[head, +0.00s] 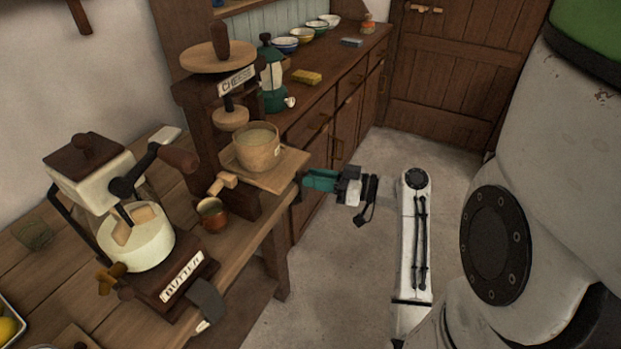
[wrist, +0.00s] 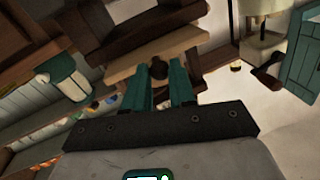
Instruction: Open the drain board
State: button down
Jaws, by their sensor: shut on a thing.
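The drain board (head: 283,169) is a pale wooden slab at the base of the cheese press (head: 205,120), with a wooden tub (head: 257,148) standing on it. The board also shows in the wrist view (wrist: 118,72), with a dark round knob (wrist: 158,69) on its front edge. My gripper (head: 306,181) is at the board's right end in the head view. In the wrist view its teal fingers (wrist: 159,75) stand on both sides of the knob, shut on it. The head view hides the knob behind the fingers.
A butter churn (head: 135,235) and a small copper cup (head: 212,214) stand on the same wooden table. The floor (head: 330,260) right of the table is clear.

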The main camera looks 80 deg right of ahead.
jog(key=s+a, duration=0.1)
jog(key=s, duration=0.6)
jog(key=shift+s+a+b, duration=0.3)
jog(key=shift+a, duration=0.05)
jog(key=c, duration=0.9)
grip_release()
jog(key=shift+c, duration=0.2)
jog(key=s+b, duration=0.1)
jog(key=s, duration=0.9)
jog(key=shift+s+a, duration=0.2)
jog(key=shift+s, duration=0.15)
